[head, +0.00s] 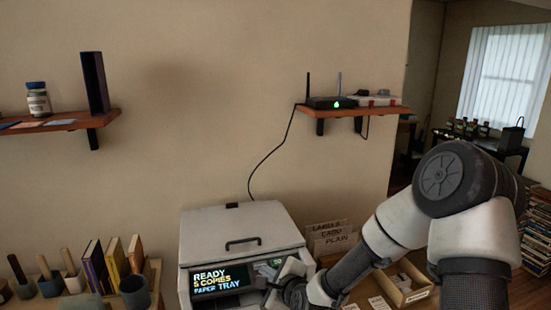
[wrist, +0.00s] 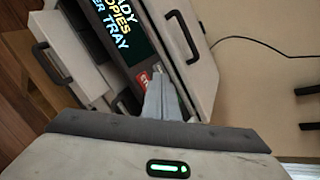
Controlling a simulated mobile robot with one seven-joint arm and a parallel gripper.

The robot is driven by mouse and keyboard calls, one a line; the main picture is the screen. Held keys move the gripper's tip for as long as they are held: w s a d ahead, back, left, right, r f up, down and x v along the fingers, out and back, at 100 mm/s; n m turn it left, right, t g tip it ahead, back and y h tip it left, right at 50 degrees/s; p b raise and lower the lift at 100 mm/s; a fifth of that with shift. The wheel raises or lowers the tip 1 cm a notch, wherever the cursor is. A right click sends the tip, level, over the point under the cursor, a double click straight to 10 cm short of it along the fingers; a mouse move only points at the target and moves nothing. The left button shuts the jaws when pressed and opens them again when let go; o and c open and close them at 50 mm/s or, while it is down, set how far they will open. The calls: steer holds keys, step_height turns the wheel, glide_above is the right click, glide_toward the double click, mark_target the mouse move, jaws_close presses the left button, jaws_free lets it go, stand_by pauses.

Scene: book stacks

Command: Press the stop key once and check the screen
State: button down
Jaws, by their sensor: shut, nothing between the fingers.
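The copier (head: 243,222) is a pale machine with a dark lid handle, and it also shows tilted in the wrist view (wrist: 203,72). Its screen (head: 220,281) reads "READY", "5 COPIES", "PAPER TRAY"; part of this text shows on the screen in the wrist view (wrist: 122,25). A red key (wrist: 142,82) with pale lettering, too small to read, sits on the panel beside the screen. My gripper (head: 268,270) is shut and empty at the panel, right of the screen. In the wrist view its fingertips (wrist: 158,78) are close beside the red key; I cannot tell whether they touch the panel.
A wall shelf (head: 350,112) with a router (head: 332,103) is above right, its cable hanging to the copier. Books (head: 117,262) and pots stand left of the copier. A cardboard box (head: 405,290) and paper signs (head: 330,238) are at right, near my arm.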

steer(key=r+p, duration=0.1)
steer(key=s+r+p, duration=0.1)
steer(key=r, duration=0.1)
steer(key=r+p, duration=0.1)
steer(key=r, duration=0.1)
steer(key=shift+s+d, duration=0.25)
steer(key=shift+s, duration=0.05)
